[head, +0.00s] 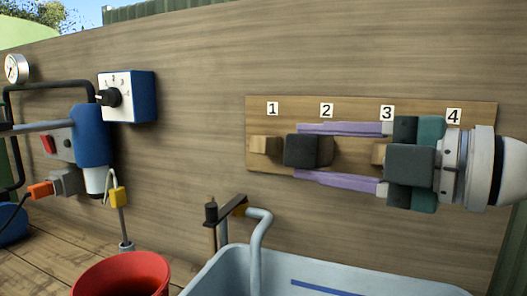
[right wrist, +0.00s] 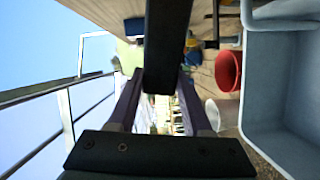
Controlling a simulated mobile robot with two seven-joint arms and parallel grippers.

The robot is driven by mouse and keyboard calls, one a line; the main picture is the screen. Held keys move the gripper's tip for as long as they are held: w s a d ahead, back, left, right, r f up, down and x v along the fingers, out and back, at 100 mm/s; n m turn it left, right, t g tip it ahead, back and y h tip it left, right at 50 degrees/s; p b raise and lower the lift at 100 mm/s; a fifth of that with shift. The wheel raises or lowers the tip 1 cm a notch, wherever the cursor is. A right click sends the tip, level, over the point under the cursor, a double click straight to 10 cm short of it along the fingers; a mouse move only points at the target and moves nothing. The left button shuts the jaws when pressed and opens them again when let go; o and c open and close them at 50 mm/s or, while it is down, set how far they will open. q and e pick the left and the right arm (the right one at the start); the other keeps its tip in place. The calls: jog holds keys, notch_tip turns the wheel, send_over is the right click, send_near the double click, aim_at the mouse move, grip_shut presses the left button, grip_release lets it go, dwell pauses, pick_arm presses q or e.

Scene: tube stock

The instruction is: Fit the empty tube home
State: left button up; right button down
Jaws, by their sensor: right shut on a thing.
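A dark grey square-ended piece (head: 300,150), which I take to be the tube, sits in front of the wooden rack board (head: 350,104), under and slightly left of label 2. In the right wrist view it is a long black bar (right wrist: 165,45) with its end between the fingertips. My right gripper (head: 297,153) comes in from the right, its two purple fingers above and below the piece, shut on it. The fingers also show in the wrist view (right wrist: 157,85). Whether the piece touches the board is hidden. My left gripper is not in view.
Wooden blocks stand under label 1 (head: 264,145) and beside label 3 (head: 379,154). Below are a pale blue tub (head: 225,266), a grey tap (head: 262,216) and a red bucket (head: 122,262). A switch box (head: 140,95) and blue device (head: 91,135) are at left.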

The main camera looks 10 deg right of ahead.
aim_at(327, 152)
jog(key=shift+b, duration=0.5)
dwell(0.8)
dwell(0.7)
jog(key=shift+w+d+f+b, duration=0.15)
jog(key=shift+w+d+b, duration=0.15)
jog(key=shift+b, duration=0.6)
jog(key=shift+w+d+f+b, duration=0.15)
jog(key=shift+w+b, duration=0.25)
jog(key=shift+b, duration=0.4)
jog(key=shift+w+d+b, duration=0.35)
jog(key=shift+w+b, duration=0.05)
jog(key=shift+b, duration=0.55)
jog(key=shift+w+d+f+b, duration=0.2)
jog(key=shift+w+d+b, duration=0.25)
jog(key=shift+b, duration=0.7)
jog(key=shift+w+d+b, duration=0.1)
jog(key=shift+w+b, duration=0.25)
jog(key=shift+b, duration=0.3)
jog(key=shift+w+d, duration=0.1)
dwell(0.5)
